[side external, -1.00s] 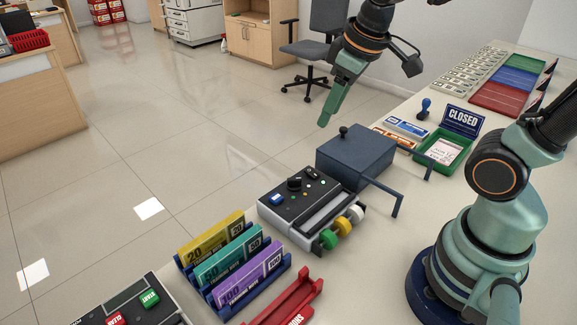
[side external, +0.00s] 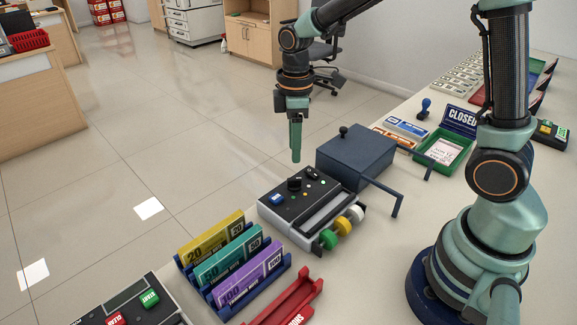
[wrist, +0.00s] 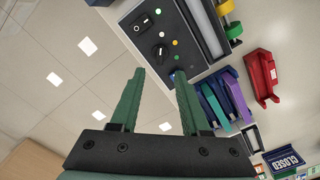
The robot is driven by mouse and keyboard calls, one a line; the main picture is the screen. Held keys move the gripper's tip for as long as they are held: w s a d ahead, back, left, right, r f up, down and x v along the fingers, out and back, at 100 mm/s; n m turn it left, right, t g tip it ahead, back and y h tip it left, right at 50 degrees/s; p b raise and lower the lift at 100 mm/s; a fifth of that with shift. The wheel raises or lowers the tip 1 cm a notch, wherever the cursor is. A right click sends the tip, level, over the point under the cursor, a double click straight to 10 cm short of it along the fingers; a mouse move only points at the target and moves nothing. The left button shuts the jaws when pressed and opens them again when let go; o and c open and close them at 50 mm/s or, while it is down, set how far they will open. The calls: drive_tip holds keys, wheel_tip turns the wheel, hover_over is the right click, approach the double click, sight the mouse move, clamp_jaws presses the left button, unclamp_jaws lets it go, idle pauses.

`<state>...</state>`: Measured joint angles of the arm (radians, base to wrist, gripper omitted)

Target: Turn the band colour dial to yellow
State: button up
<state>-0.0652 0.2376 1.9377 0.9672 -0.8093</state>
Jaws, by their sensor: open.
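The band colour dial (side external: 294,184) is a black knob on the dark top panel of the banding machine (side external: 325,214). In the wrist view the dial (wrist: 160,52) lies just beyond the fingertips, with white, yellow and green dots beside it. My gripper (side external: 296,160) points down and hangs above the machine, apart from the dial. In the wrist view my gripper (wrist: 158,72) has its two green fingers apart with nothing between them.
A blue button (side external: 277,198) and a black rocker switch (side external: 312,173) flank the dial. A dark blue box (side external: 355,158) with a knob and handles stands close behind. Banknote holders (side external: 232,262) and a red rack (side external: 290,300) stand in front. Floor is open at left.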

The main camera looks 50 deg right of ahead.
sight(294, 178)
wheel_tip(294, 178, down, 8)
drive_tip(key=shift+f, duration=0.1)
idle(0.4)
clamp_jaws()
